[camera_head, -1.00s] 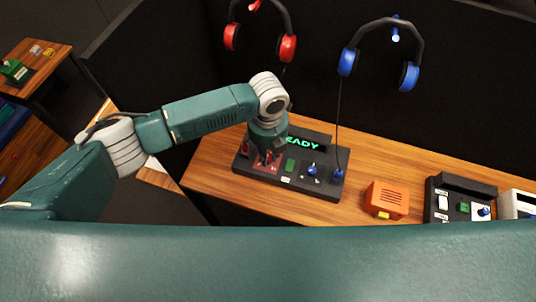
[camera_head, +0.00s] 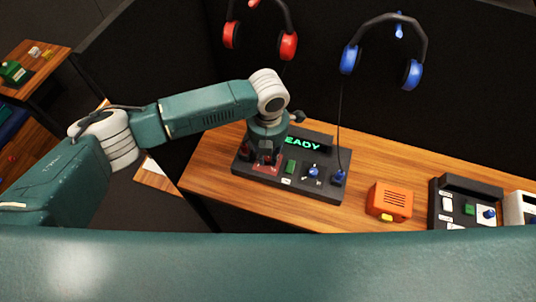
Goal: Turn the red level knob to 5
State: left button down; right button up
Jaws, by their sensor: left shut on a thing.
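My left gripper (camera_head: 265,160) points down over the red section (camera_head: 266,169) at the panel's left side. It is shut on the red level knob, which the fingers and wrist hide; its pointer and setting cannot be read. A blue knob (camera_head: 313,171) stands on the right part of the panel, with a green button (camera_head: 291,166) between the two sections. My right gripper is out of view.
Red headphones (camera_head: 288,45) and blue headphones (camera_head: 412,74) hang behind the desk. An orange box (camera_head: 389,200) and another black panel (camera_head: 437,208) sit to the right. Bare desk (camera_head: 215,160) shows left of the trackball panel.

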aim_at(268, 158)
pick_arm(q)
jog(key=shift+w+r, duration=0.1)
jog(key=c, duration=1.6)
grip_release()
notch_tip(268, 158, up, 12)
jog(key=shift+f, duration=0.1)
